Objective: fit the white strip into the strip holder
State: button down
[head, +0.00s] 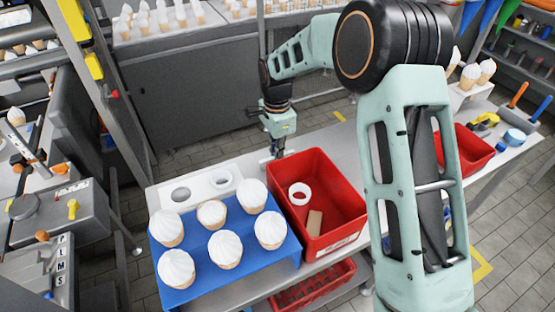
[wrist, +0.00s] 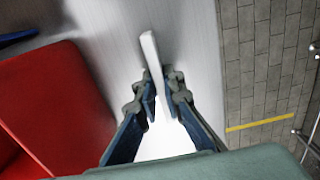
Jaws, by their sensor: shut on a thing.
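My gripper (wrist: 165,88) is shut on the white strip (wrist: 150,50), which stands up between the blue-padded fingers and extends past their tips in the wrist view. In the head view my gripper (head: 277,150) is low over the grey table, just behind the red bin. The strip is too small there to make out clearly. I cannot pick out the strip holder with certainty. A white plate with two round holes (head: 205,178) lies on the table left of my gripper, apart from it.
A red bin (head: 335,238) holding a white ring (head: 299,194) and a brown block (head: 315,222) stands close in front of my gripper. A blue rack (head: 245,276) with several white-topped cones stands left of it. Bare table (head: 345,148) lies right of my gripper.

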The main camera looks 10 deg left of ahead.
jog(key=shift+r+p, duration=1.6)
jog(key=shift+r, duration=1.25)
